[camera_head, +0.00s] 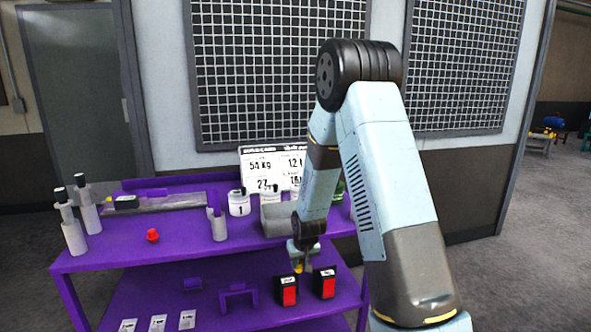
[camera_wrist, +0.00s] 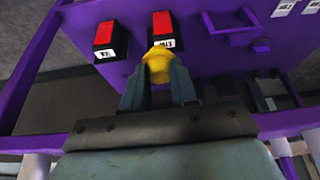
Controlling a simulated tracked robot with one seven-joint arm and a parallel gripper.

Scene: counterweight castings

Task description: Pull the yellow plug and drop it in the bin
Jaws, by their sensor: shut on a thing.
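The yellow plug (camera_wrist: 157,64) is a small rounded piece between the fingertips of my gripper (camera_wrist: 159,82) in the wrist view. My gripper is shut on it. In the head view my gripper (camera_head: 302,262) is at the front edge of the purple bench, and a bit of yellow (camera_head: 298,269) shows at its tip. The plug is close to a black box with a red face (camera_wrist: 163,28); I cannot tell whether it still touches the box or its mount. I cannot make out which container is the bin.
My arm hides the bench's right end.

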